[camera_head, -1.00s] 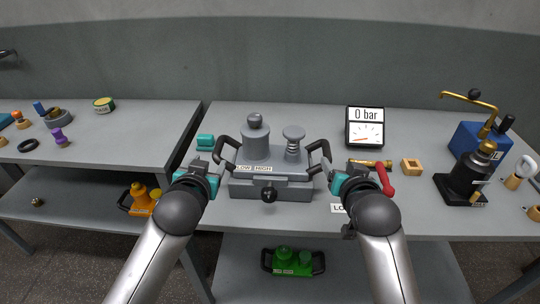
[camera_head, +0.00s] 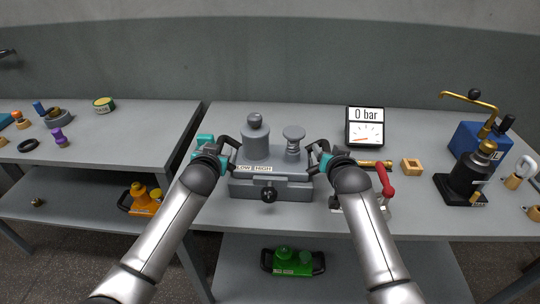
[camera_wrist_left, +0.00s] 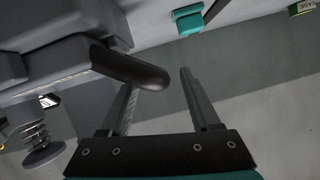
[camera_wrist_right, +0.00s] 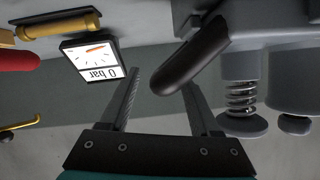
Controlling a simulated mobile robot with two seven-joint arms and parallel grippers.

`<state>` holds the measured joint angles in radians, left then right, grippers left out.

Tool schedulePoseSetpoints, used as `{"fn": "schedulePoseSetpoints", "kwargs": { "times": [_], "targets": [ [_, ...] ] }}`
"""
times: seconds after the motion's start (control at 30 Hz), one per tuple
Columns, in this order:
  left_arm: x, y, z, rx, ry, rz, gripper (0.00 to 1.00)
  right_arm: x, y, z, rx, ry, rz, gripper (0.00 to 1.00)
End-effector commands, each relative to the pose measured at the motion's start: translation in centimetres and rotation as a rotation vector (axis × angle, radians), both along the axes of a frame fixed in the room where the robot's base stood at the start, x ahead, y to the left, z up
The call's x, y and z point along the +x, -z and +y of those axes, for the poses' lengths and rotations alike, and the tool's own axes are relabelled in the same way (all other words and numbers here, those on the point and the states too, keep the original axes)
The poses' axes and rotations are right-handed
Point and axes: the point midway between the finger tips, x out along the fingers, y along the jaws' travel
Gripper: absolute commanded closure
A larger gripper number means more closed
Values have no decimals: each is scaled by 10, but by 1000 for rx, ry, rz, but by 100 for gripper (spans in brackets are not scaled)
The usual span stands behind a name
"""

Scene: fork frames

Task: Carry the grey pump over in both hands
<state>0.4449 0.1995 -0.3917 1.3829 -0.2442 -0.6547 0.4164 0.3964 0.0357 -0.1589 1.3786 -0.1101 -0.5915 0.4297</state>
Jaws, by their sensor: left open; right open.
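The grey pump (camera_head: 270,188) stands upright on the middle of the bench, with a knobbed cylinder, a spring plunger and a LOW/HIGH label. A black handle sticks out at each side. My left gripper (camera_head: 224,152) is open at the left handle; in the left wrist view this handle (camera_wrist_left: 135,68) reaches between the spread fingers. My right gripper (camera_head: 319,157) is open at the right handle; in the right wrist view this handle (camera_wrist_right: 195,57) reaches between its spread fingers. Neither gripper is closed on a handle. My wrists partly hide the handles in the head view.
A gauge (camera_head: 365,127) reading 0 bar stands behind right. A red-handled valve (camera_head: 384,180), wooden block (camera_head: 412,167) and black pump (camera_head: 470,178) lie right. A teal block (camera_head: 204,141) is left. A green pump (camera_head: 293,262) and orange pump (camera_head: 141,200) sit on lower shelves.

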Motion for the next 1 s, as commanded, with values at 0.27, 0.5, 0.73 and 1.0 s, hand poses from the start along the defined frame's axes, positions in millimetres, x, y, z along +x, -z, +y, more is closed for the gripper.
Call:
{"fn": "schedulePoseSetpoints", "kwargs": {
  "times": [0.27, 0.5, 0.73, 1.0],
  "targets": [
    [11, 4, 0, 0, 2, -2, 37, 11, 4, 1, 0, -1, -1, 37],
    [12, 5, 0, 0, 1, -1, 37, 12, 5, 1, 0, -1, 0, 37],
    [12, 4, 0, 0, 1, -1, 52, 12, 5, 1, 0, -1, 0, 52],
    [12, 5, 0, 0, 1, -1, 83, 12, 5, 1, 0, 0, 0, 83]
  ]
}}
